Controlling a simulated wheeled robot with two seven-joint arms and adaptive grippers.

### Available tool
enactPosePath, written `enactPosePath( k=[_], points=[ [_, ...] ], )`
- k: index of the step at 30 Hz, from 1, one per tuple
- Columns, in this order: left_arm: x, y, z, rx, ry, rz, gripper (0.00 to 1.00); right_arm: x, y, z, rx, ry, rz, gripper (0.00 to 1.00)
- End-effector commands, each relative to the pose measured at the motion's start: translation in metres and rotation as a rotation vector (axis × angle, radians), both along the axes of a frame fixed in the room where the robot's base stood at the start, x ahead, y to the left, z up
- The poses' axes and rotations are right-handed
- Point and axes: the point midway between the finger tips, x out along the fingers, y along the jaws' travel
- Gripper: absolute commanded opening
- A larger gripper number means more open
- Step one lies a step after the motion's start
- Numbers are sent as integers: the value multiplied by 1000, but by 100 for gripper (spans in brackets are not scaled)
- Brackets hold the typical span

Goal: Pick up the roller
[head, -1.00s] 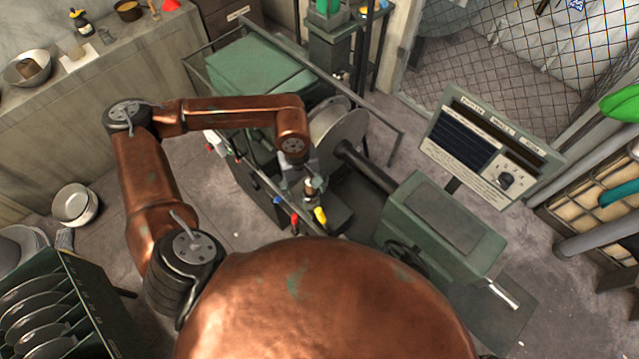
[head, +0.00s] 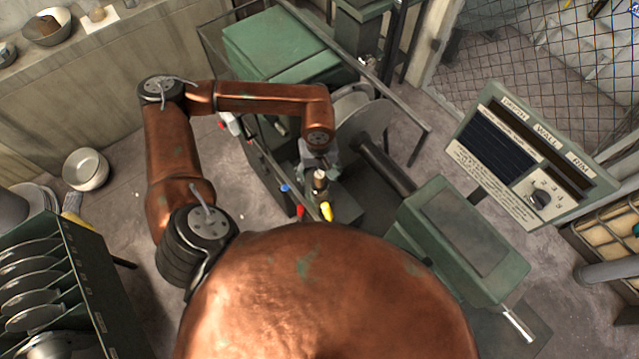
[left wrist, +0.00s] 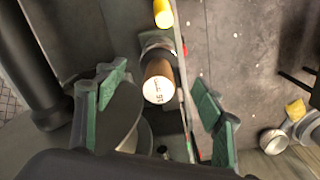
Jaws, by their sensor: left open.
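A brown cylinder with a white printed end (left wrist: 158,85), which looks like the roller's handle, stands between the fingers of my left gripper (left wrist: 161,97) in the left wrist view. In the head view this brown handle (head: 320,180) shows just below my left gripper (head: 319,160), beside the green machine. The left gripper's green-padded fingers are spread, with a gap on both sides of the handle. The lower part of the roller is hidden. My right gripper is not in view.
A yellow handle (head: 327,211) and a red one (head: 300,211) are close by along the rail. A large grey disc (head: 362,137) and dark shaft (head: 385,168) lie to the right. A control panel (head: 515,160) stands further right. A plate rack (head: 75,285) is at lower left.

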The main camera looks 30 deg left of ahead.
Motion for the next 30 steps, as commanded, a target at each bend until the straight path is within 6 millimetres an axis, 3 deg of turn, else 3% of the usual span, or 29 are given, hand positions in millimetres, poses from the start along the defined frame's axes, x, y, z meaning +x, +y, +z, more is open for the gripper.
enactPosePath(
  k=[9, 18, 30],
  points=[
    [-1, -2, -42, 0, 3, 1, 63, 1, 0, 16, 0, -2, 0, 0],
    [-1, -1, -49, 0, 0, 3, 63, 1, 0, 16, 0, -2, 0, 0],
    [-1, -1, -48, -1, 1, 4, 36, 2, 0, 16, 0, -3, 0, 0]
  ],
)
